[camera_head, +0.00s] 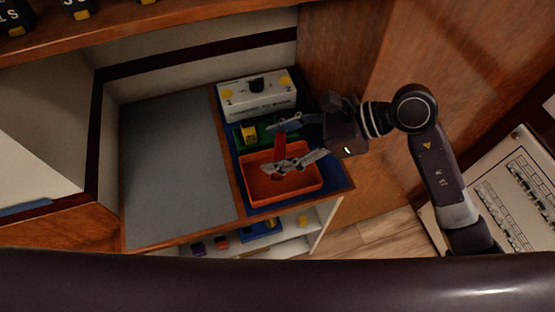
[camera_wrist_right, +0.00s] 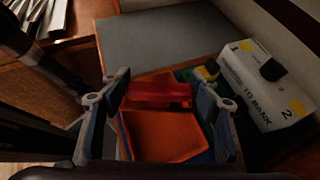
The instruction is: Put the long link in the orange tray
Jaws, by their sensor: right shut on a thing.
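The long link (camera_head: 279,146) is a red bar held lengthwise between the two fingertips of my right gripper (camera_head: 281,147). In the right wrist view the red link (camera_wrist_right: 158,94) spans the gap between the fingers (camera_wrist_right: 160,103). The orange tray (camera_head: 254,189) is a shallow open box under the gripper, and it also shows in the right wrist view (camera_wrist_right: 165,137). The link is over the tray's back part; I cannot tell whether it touches the tray. My left gripper is not in view.
A green tray (camera_head: 238,143) with a yellow piece (camera_head: 249,133) stands behind the orange tray. A white switch box (camera_head: 236,101) marked 1 and 2 stands behind that. A bare grey surface (camera_head: 175,160) lies to the left. A shelf (camera_head: 290,237) with small coloured parts is below.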

